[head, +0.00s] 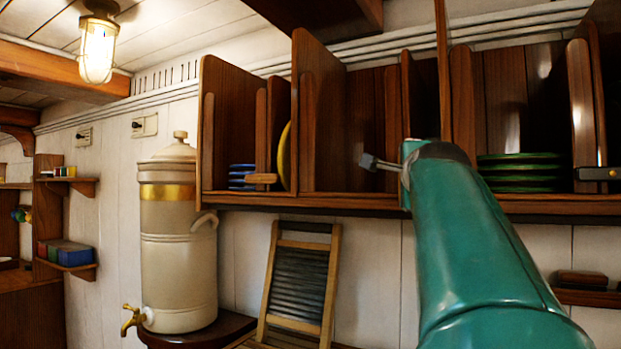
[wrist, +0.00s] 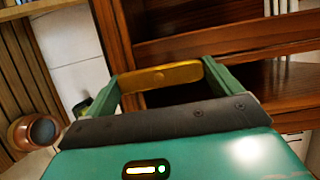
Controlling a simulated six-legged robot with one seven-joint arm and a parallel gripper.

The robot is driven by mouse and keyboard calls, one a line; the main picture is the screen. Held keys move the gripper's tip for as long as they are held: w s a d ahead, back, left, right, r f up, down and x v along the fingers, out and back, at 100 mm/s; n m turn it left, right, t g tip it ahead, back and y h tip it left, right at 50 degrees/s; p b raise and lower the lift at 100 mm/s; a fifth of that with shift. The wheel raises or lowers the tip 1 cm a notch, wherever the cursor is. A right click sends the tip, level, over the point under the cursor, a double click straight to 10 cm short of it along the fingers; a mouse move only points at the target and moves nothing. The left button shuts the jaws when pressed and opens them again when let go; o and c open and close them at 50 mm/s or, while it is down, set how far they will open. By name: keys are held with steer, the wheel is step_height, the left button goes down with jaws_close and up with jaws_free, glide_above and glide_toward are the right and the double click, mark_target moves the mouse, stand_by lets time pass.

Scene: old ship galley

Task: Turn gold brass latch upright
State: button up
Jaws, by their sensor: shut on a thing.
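The gold brass latch (wrist: 160,76) shows in the wrist view as a short rounded bar with a small pivot mark at its middle. It lies crosswise between the two green fingers of my gripper (wrist: 162,80), with an end at each finger. My gripper is shut on it. The latch runs roughly along the line of the dark wooden shelf boards (wrist: 215,40), not across them. In the head view my teal arm reaches up to the wooden rack (head: 345,202), and it hides the gripper's fingers and the held latch.
The rack holds blue plates (head: 241,177), a yellow plate (head: 284,157) and green plates (head: 520,172). An orange-brown latch (head: 263,179) and a dark latch (head: 598,173) lie level on its front. A cream urn (head: 178,240) and a washboard (head: 297,283) stand below, left of my arm.

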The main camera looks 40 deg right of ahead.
steer(key=shift+d, duration=0.1)
steer(key=o, duration=0.7)
steer(key=shift+d, duration=0.1)
